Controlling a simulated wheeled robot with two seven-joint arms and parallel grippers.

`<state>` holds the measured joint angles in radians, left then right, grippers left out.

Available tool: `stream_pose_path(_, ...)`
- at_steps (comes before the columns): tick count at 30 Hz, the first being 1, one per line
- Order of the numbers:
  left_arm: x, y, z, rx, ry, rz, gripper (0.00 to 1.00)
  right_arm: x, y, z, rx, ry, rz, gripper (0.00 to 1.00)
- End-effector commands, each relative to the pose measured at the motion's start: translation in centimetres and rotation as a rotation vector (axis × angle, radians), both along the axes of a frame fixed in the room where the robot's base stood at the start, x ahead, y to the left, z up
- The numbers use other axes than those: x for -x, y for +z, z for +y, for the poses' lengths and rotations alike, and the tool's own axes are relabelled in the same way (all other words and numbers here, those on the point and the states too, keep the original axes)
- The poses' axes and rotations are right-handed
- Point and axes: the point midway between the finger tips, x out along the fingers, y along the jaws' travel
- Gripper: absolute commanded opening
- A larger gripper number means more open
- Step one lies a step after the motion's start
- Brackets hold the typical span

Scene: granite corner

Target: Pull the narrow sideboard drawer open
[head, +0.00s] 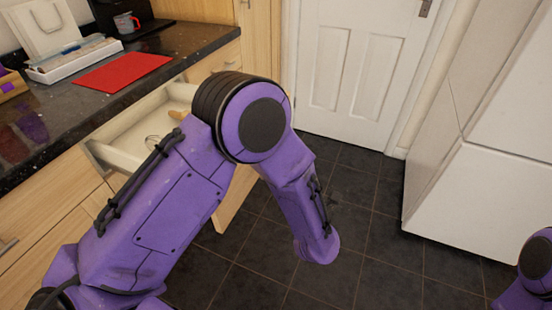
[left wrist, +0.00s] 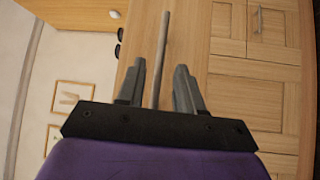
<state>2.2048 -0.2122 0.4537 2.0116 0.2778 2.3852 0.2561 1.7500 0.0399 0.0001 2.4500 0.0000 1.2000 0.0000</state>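The sideboard drawer stands pulled out in the head view, with its pale inner wall (head: 113,157) and wooden front (head: 233,203) showing on either side of my purple left arm. A whisk (head: 152,141) and a wooden utensil (head: 178,115) lie inside. My left gripper is hidden behind its own arm in the head view. In the left wrist view the left gripper (left wrist: 160,80) is open, its two fingers on either side of a grey bar handle (left wrist: 163,50), with gaps visible on both sides. The wooden front (left wrist: 190,40) lies beyond. My right gripper is out of view.
The dark granite counter (head: 62,125) holds a red mat (head: 122,72), a white tray (head: 75,60), a mug (head: 126,23) and a white bag (head: 47,25). A white door (head: 360,60) and white cabinet (head: 465,190) bound the dark tiled floor (head: 375,235), which is clear.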

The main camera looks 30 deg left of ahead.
Motion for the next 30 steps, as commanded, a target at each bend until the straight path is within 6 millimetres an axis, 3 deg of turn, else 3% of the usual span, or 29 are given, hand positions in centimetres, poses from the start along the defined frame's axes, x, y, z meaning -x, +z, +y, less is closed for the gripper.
stream_pose_path(3,1.9,-0.5,-2.1,-0.002,-0.004,0.000,0.36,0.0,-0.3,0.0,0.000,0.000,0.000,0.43)
stream_pose_path(9,3.7,-0.8,-4.0,-0.002,0.000,0.001,0.36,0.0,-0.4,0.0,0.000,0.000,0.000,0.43)
stream_pose_path(30,3.8,-0.8,-4.4,0.000,-0.004,0.001,0.36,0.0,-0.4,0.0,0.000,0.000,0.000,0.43)
